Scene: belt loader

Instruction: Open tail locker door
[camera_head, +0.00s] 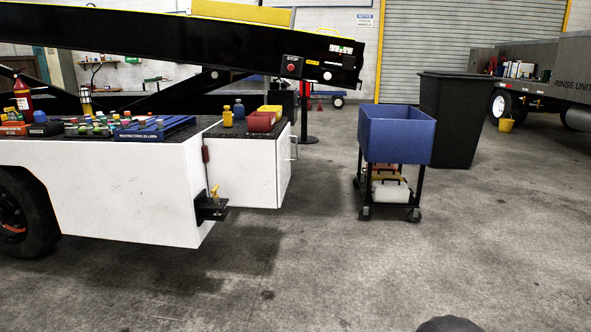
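The belt loader's white body (125,190) stands at the left. At its tail end is a smaller white locker box (243,170) with a dark top. A thin upright handle (294,148) sticks out from its narrow right-hand face, which I see at a steep angle. The door there looks shut, with no gap that I can see. My gripper is not in view. A dark rounded shape shows at the bottom edge; I cannot tell what it is.
A blue bin cart (397,137) on casters stands right of the locker, before a black bin (455,120). Red (261,122) and yellow containers sit on the locker top. A black hitch bracket (211,208) juts out from the body. The concrete floor in front is clear.

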